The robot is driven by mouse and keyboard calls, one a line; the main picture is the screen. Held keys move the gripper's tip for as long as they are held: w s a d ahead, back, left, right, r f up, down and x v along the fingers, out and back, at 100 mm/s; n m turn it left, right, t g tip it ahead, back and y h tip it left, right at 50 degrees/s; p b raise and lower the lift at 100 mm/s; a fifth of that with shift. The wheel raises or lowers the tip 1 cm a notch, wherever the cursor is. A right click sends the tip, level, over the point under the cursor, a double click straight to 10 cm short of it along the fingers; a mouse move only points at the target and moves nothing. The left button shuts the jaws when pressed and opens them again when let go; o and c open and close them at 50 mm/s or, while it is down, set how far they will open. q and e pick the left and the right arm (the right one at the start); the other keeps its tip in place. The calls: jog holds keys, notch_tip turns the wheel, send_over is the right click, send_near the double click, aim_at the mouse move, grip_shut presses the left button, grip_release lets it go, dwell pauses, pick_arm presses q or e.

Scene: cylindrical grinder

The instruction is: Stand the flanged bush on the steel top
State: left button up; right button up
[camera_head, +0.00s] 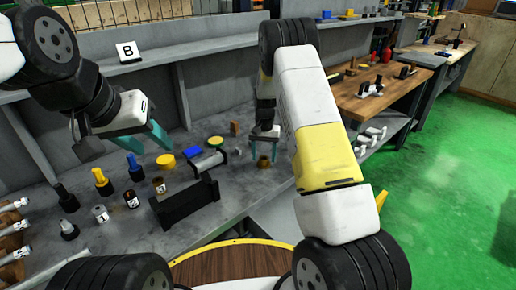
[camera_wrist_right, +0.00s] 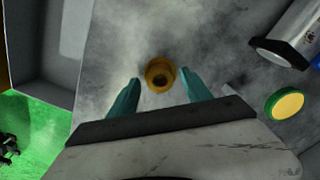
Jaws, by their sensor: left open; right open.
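The flanged bush (camera_head: 264,162) is a small brass-coloured ring on the grey steel top (camera_head: 232,190), near its right end. Whether the bush rests on the top is hard to tell. My left gripper (camera_head: 157,149) is open and empty above the left part of the top, away from the bush.
Several bottles stand further left. A wooden bench (camera_head: 378,95) is at right. The steel top around the bush is clear.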

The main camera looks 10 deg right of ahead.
jog(key=s+r+t, duration=0.1)
jog(key=s+r, duration=0.1)
jog(key=r, duration=0.8)
jog(key=s+r, duration=0.3)
jog(key=r, duration=0.7)
jog(key=s+d+r+n+t+y, duration=0.1)
jog(key=s+r+t+y, duration=0.1)
jog(key=s+r, duration=0.85)
jog(key=s+r+n+t, duration=0.1)
jog(key=s+n+t, duration=0.1)
jog(key=s, duration=1.7)
jog(key=shift+s+a+r+n+t, duration=0.15)
jog(key=shift+a+r+n+t, duration=0.1)
jog(key=shift+n+t, duration=0.25)
jog(key=shift+d, duration=0.15)
